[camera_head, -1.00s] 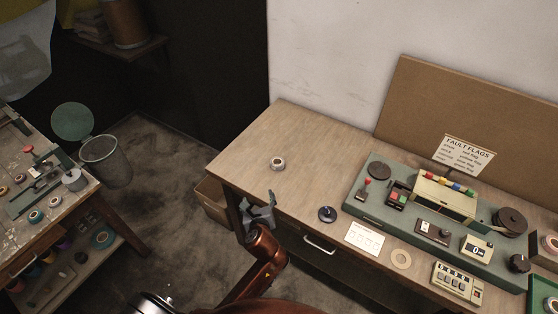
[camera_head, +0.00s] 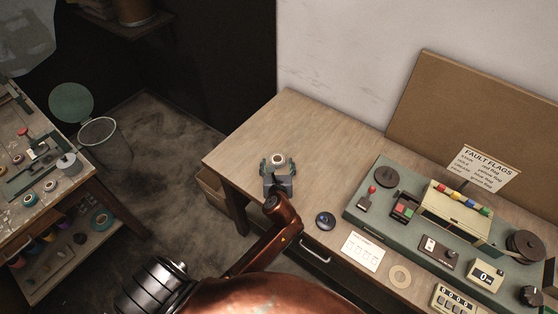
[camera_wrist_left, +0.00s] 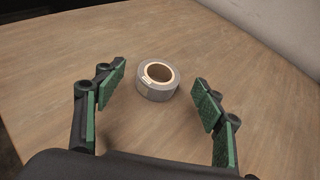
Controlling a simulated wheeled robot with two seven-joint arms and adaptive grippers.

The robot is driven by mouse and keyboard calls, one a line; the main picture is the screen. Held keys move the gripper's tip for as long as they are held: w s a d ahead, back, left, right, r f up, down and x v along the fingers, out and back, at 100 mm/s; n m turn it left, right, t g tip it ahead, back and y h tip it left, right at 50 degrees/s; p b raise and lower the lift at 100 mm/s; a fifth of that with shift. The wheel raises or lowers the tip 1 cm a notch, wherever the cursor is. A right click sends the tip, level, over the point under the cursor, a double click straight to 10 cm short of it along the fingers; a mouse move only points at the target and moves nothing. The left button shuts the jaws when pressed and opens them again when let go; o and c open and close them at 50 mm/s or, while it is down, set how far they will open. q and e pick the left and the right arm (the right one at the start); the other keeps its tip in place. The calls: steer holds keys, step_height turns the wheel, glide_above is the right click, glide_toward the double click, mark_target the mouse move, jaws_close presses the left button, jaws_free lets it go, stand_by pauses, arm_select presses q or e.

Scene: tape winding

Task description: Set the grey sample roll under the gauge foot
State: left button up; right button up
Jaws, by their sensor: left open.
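The grey sample roll (camera_head: 278,159) lies flat on the wooden table near its left end. In the left wrist view the roll (camera_wrist_left: 158,92) shows a pale core ring and a hole, and it sits just ahead of the fingertips, between their lines. My left gripper (camera_head: 278,166) is open around the near side of the roll; in the wrist view its green-padded fingers (camera_wrist_left: 160,98) are spread wide and apart from it. A small black round piece with a knob (camera_head: 325,221) stands on the table to the right; I cannot tell whether it is the gauge foot. My right gripper is not in view.
A green machine base (camera_head: 362,211) with levers, a counter and coloured flags fills the table's right side. A second bench (camera_head: 70,195) stands at left. The table's back left is clear.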

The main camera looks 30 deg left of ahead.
mark_target(277, 156)
arm_select(q)
steer(key=x, duration=0.2)
steer(key=b+x, duration=0.1)
steer(key=shift+w+a+f, duration=0.15)
steer(key=shift+w+f, duration=0.1)
steer(key=shift+f, duration=0.2)
steer(key=shift+w+a+f, duration=0.15)
steer(key=shift+w, duration=0.1)
steer(key=c, duration=1.1)
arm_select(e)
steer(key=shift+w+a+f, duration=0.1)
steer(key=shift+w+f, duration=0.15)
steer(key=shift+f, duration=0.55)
